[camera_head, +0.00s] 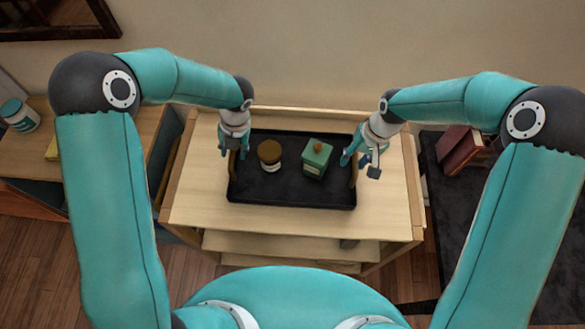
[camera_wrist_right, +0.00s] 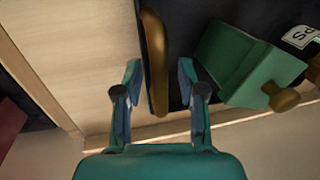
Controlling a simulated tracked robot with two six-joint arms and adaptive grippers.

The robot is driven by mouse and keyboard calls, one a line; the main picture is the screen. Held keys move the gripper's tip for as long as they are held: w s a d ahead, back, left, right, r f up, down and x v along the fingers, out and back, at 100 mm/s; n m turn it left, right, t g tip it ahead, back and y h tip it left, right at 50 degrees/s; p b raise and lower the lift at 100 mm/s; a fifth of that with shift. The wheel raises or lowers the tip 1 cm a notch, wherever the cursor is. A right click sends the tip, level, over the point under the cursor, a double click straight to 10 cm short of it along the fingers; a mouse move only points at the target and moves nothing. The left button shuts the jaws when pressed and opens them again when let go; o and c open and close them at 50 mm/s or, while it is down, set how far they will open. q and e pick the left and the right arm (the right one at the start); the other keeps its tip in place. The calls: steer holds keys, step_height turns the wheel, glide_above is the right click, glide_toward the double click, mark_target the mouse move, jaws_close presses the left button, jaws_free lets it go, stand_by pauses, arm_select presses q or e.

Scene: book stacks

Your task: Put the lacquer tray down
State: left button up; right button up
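The black lacquer tray (camera_head: 290,196) lies flat on the light wooden top of a shelf cart, as far as I can tell. It carries a jar with a brown lid (camera_head: 269,155) and a green box-like bottle with a stopper (camera_head: 316,159), both upright. My left gripper (camera_head: 234,154) is over the tray's left end, its fingers apart beside the left handle (camera_head: 233,166). My right gripper (camera_head: 358,165) is at the right end. In the right wrist view its open fingers (camera_wrist_right: 160,82) stand either side of the wooden right handle (camera_wrist_right: 156,62), with gaps.
The cart top (camera_head: 200,200) has bare wood in front of and beside the tray, with a raised back edge. A dark table (camera_head: 450,220) with red books (camera_head: 463,149) is at right. A wooden desk (camera_head: 22,160) with a jar (camera_head: 19,114) is at left.

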steer(key=shift+r, duration=0.25)
arm_select(q)
step_height(320, 180, up, 12)
steer(key=d, duration=0.2)
steer(key=shift+d+f, duration=0.15)
steer(key=shift+f, duration=0.05)
arm_select(e)
step_height(320, 180, up, 11)
steer(key=d, duration=0.2)
steer(key=shift+d, duration=0.15)
stand_by(0.3)
